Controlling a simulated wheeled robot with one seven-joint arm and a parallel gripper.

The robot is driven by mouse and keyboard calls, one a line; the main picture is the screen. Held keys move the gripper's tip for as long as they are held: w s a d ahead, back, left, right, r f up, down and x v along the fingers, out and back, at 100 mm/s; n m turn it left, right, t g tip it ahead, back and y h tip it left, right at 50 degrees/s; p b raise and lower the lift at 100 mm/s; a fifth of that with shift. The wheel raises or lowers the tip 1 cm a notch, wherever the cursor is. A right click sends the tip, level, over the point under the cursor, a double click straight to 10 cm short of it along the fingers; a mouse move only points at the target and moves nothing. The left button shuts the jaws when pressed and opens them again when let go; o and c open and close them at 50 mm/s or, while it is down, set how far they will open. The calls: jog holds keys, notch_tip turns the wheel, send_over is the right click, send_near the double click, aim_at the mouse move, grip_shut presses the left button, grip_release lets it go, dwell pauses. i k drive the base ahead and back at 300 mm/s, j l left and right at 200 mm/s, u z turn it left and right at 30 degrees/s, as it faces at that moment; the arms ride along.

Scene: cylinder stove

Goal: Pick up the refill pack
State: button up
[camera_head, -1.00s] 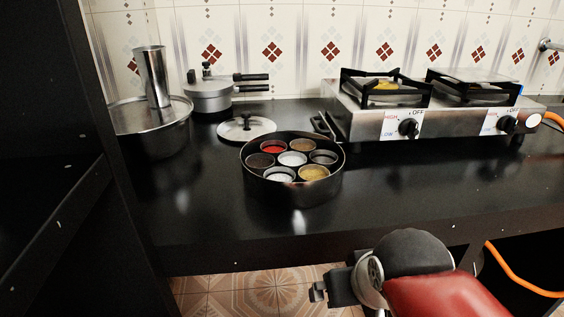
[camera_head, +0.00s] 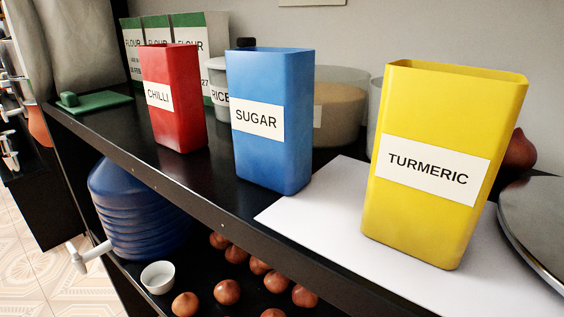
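Three open-topped upright packs stand on the black shelf (camera_head: 215,190). The red one labelled CHILLI (camera_head: 172,98) is at the left, the blue one labelled SUGAR (camera_head: 268,120) is in the middle, and the yellow one labelled TURMERIC (camera_head: 440,160) is nearest at the right. Nothing is labelled as a refill pack, so I cannot tell which one that is. The yellow pack stands on a white sheet (camera_head: 318,214). My gripper is not in view.
Flour packs (camera_head: 190,38) and a white RICE container (camera_head: 220,97) stand behind, beside a tan-filled tub (camera_head: 340,105). A round metal lid (camera_head: 540,225) lies at the right edge. Below are a blue water container (camera_head: 135,215), a white bowl (camera_head: 158,277) and several onions (camera_head: 227,292).

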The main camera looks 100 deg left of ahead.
aim_at(444, 132)
jog(key=u, duration=3.1)
jog(key=z, duration=3.45)
jog(key=u, duration=3)
